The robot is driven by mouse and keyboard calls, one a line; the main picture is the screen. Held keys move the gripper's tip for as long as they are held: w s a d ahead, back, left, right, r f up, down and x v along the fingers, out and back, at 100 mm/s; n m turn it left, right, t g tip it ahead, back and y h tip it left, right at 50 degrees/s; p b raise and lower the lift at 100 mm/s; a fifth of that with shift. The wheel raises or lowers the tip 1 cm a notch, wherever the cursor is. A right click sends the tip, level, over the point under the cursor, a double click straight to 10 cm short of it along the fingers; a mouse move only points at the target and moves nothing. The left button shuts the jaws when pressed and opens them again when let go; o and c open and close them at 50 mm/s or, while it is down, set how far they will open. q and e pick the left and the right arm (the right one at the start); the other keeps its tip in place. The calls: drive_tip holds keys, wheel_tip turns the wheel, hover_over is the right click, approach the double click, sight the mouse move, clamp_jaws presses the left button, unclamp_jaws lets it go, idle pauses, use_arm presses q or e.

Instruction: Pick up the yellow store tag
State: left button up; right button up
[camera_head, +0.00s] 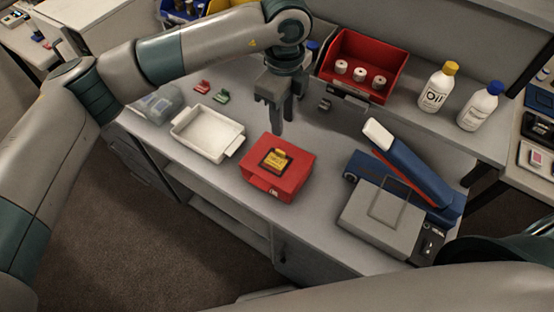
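The yellow store tag (277,160) lies on top of a red box (275,182) on the grey workbench, near its front edge. It is a small yellow piece with dark markings and a dark frame. My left gripper (288,115) points down above the bench, just behind and above the red box. Its fingers look apart, with nothing seen between them, and it does not appear to touch the tag. My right gripper is out of view; only part of my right arm shows at the lower right.
A white tray (208,134) stands left of the red box. A blue and grey sealing machine (383,222) stands to its right. Behind are a red bin (366,55) with white rolls, and two bottles (440,86). Small red and green clips (221,97) lie behind the tray.

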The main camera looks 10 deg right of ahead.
use_arm(q)
drive_tip(key=b, duration=0.2)
hover_over(281, 151)
drive_tip(key=f, duration=0.7)
drive_tip(key=shift+s+d, duration=0.1)
drive_tip(key=shift+s, duration=0.1)
drive_tip(key=shift+w+f+b, duration=0.15)
drive_tip(key=shift+f+b, duration=0.15)
drive_tip(key=shift+f, duration=1)
drive_tip(key=shift+w+f+b, duration=0.1)
drive_tip(key=shift+f+b, duration=0.2)
drive_tip(key=shift+f, duration=1)
drive_tip(key=shift+c, duration=0.6)
clamp_jaws()
